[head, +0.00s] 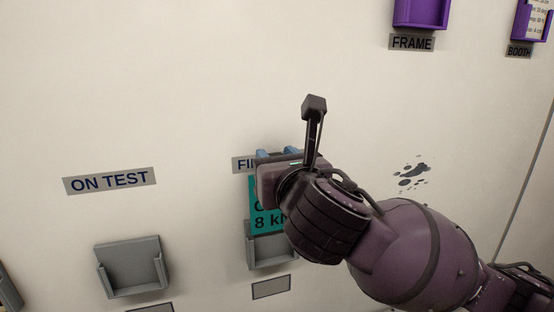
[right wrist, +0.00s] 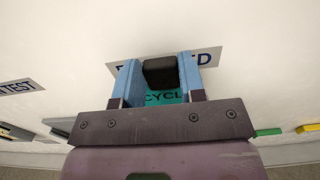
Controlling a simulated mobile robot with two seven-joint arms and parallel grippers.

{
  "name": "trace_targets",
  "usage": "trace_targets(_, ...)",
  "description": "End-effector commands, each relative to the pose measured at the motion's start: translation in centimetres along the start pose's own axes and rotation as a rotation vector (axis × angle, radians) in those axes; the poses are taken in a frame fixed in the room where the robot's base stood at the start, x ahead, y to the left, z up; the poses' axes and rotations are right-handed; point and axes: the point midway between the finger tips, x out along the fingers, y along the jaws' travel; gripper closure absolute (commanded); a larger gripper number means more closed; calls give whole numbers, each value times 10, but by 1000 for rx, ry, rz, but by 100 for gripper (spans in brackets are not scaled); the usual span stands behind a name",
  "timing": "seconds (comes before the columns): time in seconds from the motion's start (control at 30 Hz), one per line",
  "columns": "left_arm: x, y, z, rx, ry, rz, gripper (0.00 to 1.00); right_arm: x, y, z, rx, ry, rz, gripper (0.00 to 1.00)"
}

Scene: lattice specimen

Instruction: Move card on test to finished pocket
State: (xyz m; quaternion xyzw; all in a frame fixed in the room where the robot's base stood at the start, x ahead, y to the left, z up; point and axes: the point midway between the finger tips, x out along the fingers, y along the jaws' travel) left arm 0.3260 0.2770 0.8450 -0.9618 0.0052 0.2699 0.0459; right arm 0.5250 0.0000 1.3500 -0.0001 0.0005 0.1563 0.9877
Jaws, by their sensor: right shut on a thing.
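My right gripper (head: 278,154) is shut on a teal card (head: 263,218) with dark print, in front of the wall at the label that begins "FI" (head: 242,165). The card hangs upright below the blue fingers. Its lower edge meets the top of the grey finished pocket (head: 272,256); whether it is inside the pocket I cannot tell. My arm hides part of the card and label. In the right wrist view the card (right wrist: 165,97) shows between the fingers (right wrist: 160,84). The on-test pocket (head: 132,267), under the "ON TEST" label (head: 110,181), looks empty. My left gripper is not in view.
Purple pockets stand higher up, one over the "FRAME" label (head: 411,43) and one over the "BOOTH" label (head: 519,50), which holds a paper. Dark spots (head: 412,173) mark the wall. The wall between the labels is bare.

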Motion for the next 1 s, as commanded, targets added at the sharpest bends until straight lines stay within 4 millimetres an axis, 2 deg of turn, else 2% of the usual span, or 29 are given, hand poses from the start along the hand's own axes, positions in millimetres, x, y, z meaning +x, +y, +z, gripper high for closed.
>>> trace_targets(1.0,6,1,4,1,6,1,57,0,0,-20,0,0,0,84)
